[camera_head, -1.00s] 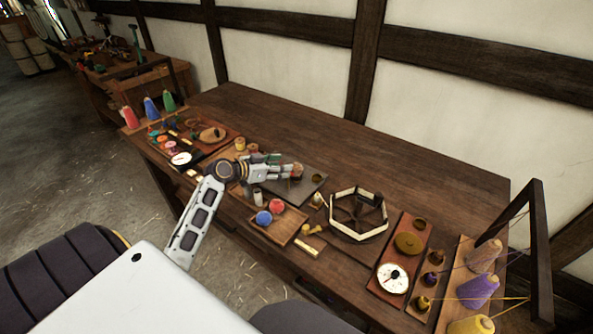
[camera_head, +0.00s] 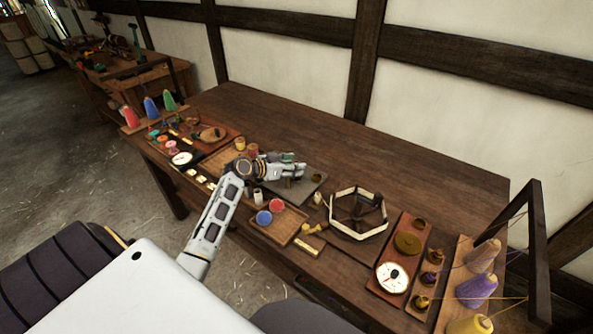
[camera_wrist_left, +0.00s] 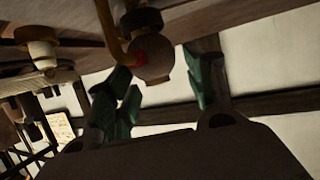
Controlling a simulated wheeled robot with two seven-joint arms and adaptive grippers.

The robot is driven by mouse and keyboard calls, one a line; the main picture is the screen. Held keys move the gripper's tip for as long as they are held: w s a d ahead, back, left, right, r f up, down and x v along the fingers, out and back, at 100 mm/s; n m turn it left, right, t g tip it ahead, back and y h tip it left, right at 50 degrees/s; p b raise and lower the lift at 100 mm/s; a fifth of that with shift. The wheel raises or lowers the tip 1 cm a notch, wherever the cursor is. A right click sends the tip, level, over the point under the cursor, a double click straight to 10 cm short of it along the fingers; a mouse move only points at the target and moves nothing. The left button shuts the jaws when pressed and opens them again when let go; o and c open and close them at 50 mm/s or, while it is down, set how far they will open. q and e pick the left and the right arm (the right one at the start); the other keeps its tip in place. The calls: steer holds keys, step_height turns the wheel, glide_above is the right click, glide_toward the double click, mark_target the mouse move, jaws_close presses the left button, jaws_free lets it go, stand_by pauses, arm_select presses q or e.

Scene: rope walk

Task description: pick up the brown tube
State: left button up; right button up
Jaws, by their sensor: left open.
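My left gripper (camera_head: 298,168) reaches in over the dark flat board (camera_head: 312,190) near the middle of the bench. Its green-padded fingers are apart. A small brown piece (camera_head: 317,177) sits on the board just past the fingertips; it is too small to tell whether it is the brown tube. In the left wrist view the open fingers (camera_wrist_left: 165,88) show with a rounded brown piece (camera_wrist_left: 153,62), marked with red, beyond and between them. I cannot tell whether they touch it. The hand hides part of the board. My right gripper is not in view.
A wooden tray (camera_head: 258,236) with red and blue pieces lies in front of the hand. A many-sided reel frame (camera_head: 386,226) stands to the right. The back of the bench (camera_head: 330,130) is clear.

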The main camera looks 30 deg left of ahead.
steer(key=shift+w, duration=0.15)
arm_select(q)
steer(key=shift+w+d+f, duration=0.2)
steer(key=shift+w+d, duration=0.25)
steer(key=shift+w, duration=0.25)
steer(key=shift+w+d+f+p, duration=0.1)
steer(key=shift+w+d+p, duration=0.1)
steer(key=shift+w+p, duration=0.2)
steer(key=shift+w+d+f, duration=0.25)
steer(key=shift+w+f, duration=0.1)
steer(key=shift+w, duration=0.25)
steer(key=shift+w+d+f, duration=0.1)
steer(key=shift+w+f, duration=0.1)
steer(key=shift+w, duration=0.3)
steer(key=shift+c, duration=0.5)
steer(key=c, duration=0.7)
steer(key=shift+c, duration=0.4)
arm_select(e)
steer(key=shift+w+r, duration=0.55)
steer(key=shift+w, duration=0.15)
